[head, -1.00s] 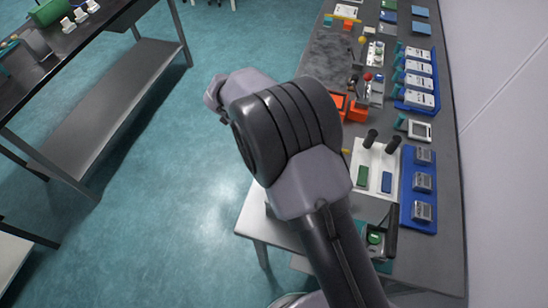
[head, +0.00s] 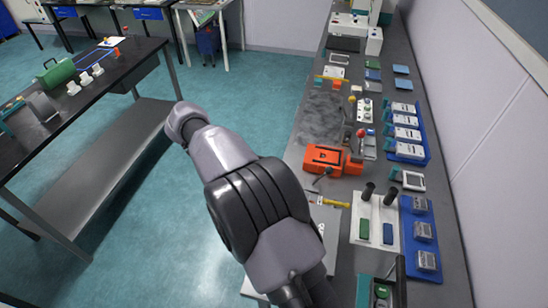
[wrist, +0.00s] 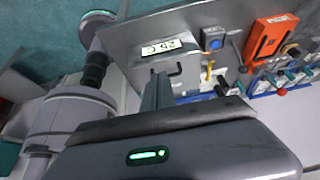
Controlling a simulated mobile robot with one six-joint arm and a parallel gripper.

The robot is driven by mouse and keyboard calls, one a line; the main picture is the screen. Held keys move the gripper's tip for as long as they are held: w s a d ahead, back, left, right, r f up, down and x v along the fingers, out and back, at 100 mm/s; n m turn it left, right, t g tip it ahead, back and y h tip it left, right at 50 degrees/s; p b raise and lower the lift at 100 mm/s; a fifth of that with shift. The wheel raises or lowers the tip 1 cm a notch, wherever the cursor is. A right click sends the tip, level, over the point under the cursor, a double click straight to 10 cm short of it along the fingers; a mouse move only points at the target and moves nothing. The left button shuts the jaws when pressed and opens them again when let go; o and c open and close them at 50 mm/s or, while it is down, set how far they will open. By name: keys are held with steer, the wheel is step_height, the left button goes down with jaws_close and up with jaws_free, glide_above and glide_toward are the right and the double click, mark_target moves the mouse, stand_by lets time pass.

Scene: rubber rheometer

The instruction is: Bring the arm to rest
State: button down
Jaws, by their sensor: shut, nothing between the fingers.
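My arm (head: 255,205) reaches up and to the left across the head view, over the floor beside the right-hand bench. My gripper is hidden in the head view. In the wrist view, my gripper (wrist: 156,93) shows its narrow fingers together, shut and empty, in front of its dark body with a green light. The fingers appear clear of the objects behind them. An orange device (head: 333,159) stands on the bench to the right of my arm and also shows at the right of the wrist view (wrist: 268,38).
The right-hand bench (head: 318,105) holds blue trays (head: 420,232), a white stand (head: 373,222) with two dark knobs, and small tools. A wall borders it on the right. A black-topped table (head: 88,78) stands at left. Open floor (head: 150,225) lies between.

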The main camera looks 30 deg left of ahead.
steer(key=w+d+r+n+y+b, duration=0.2)
steer(key=d+r+b, duration=0.15)
steer(key=d, duration=0.45)
steer(key=w+d+r+n+y+b, duration=0.15)
steer(key=d+b, duration=0.25)
steer(key=d, duration=0.5)
steer(key=w+d+r+n+y+b, duration=0.1)
steer(key=w+d+r+n+b, duration=0.2)
steer(key=d, duration=0.5)
steer(key=s+d+f+n+t+y+b, duration=0.1)
steer(key=s+d+f+n+t+b, duration=0.1)
steer(key=s+d, duration=0.5)
steer(key=s+d+f+n+t+y+b, duration=0.1)
steer(key=s+d+f+n+t+b, duration=0.1)
steer(key=s+d+f+b, duration=0.3)
steer(key=s+d+b, duration=0.1)
steer(key=s+d, duration=0.2)
steer(key=d, duration=0.1)
steer(key=shift+s, duration=0.3)
steer(key=shift+y, duration=0.25)
